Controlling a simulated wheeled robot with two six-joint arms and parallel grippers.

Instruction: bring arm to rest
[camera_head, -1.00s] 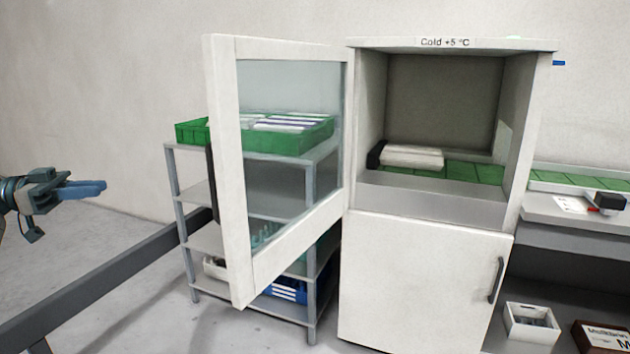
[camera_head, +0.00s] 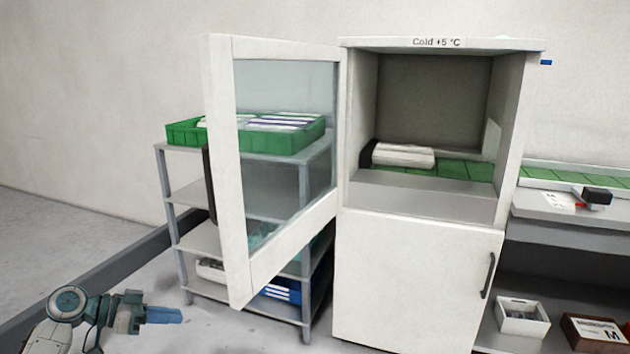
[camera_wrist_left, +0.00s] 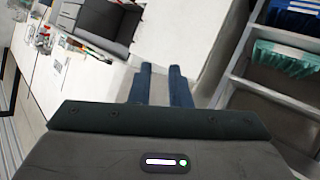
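My left gripper (camera_head: 164,315) is low at the left of the head view, in front of the open cabinet door and the shelf rack, touching nothing that I can see. In the left wrist view its two blue fingers (camera_wrist_left: 161,86) stand apart with a narrow empty gap between them. My right gripper is not in view.
The glazed door (camera_head: 222,180) of the cold cabinet (camera_head: 420,275) stands open. A white box (camera_head: 404,156) lies inside on green mats. A shelf rack (camera_head: 165,175) with a green crate (camera_head: 185,133) stands behind the door. A bench (camera_head: 560,220) is at right.

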